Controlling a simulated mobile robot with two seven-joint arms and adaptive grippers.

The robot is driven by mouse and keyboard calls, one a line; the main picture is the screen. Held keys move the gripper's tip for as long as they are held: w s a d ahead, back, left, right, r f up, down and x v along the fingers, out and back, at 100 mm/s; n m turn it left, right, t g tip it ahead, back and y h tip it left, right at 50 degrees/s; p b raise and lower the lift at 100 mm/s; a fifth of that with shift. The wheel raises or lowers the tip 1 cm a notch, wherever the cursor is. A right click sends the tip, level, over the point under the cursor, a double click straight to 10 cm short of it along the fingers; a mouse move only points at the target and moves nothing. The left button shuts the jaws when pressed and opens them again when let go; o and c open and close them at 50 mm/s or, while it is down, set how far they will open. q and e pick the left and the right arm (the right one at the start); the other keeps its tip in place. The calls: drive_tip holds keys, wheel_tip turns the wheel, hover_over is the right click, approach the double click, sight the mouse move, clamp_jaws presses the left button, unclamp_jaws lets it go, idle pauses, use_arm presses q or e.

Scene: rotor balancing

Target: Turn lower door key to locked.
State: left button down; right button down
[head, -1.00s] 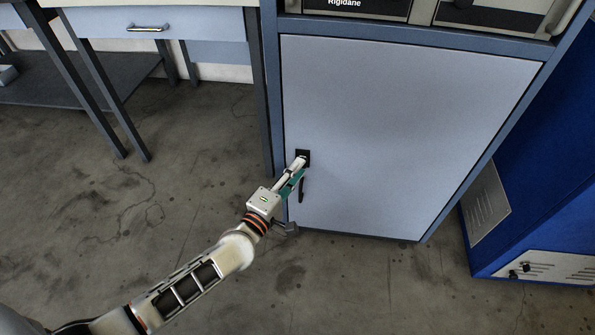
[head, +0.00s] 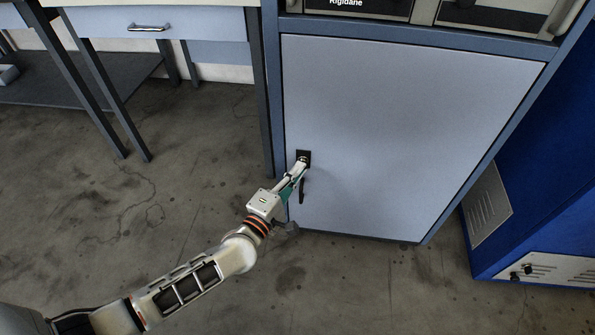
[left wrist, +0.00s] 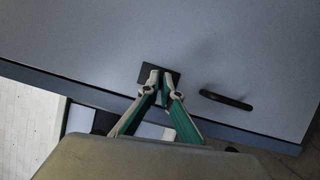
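The lower door (head: 400,120) is a flat grey-blue panel, closed in its frame. A black lock plate (head: 303,153) sits near its left edge, and it also shows in the left wrist view (left wrist: 174,74). My left gripper (head: 303,164) reaches the plate from the lower left. In the left wrist view its fingertips (left wrist: 160,78) come close together in front of the plate, with a narrow gap. They appear shut on the lower door key, which is mostly hidden between them; its angle cannot be told. My right gripper is not in view.
A dark door handle (head: 302,190) stands just below the lock, close to the left fingers. A bench with a drawer (head: 150,24) is at the left. A blue cabinet (head: 545,170) stands at the right. The floor before the door is clear.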

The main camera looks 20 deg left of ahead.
use_arm(q)
drive_tip(key=n+t+y, duration=0.1)
drive_tip(key=n+y, duration=0.1)
drive_tip(key=n, duration=0.5)
drive_tip(key=n+t+y, duration=0.1)
drive_tip(key=n+y, duration=0.2)
drive_tip(key=n, duration=0.4)
drive_tip(key=d+n+t+y, duration=0.1)
drive_tip(key=n+y, duration=0.2)
drive_tip(key=n, duration=0.3)
drive_tip(key=shift+w+f+n, duration=0.1)
drive_tip(key=shift+f+n, duration=0.3)
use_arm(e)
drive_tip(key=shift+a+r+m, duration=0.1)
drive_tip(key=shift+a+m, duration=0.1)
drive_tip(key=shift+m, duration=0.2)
use_arm(q)
drive_tip(key=shift+n+y, duration=0.3)
drive_tip(key=shift+n, duration=0.1)
drive_tip(key=c, duration=2.3)
unclamp_jaws()
drive_tip(key=shift+r, duration=0.1)
drive_tip(key=shift+r, duration=4.9)
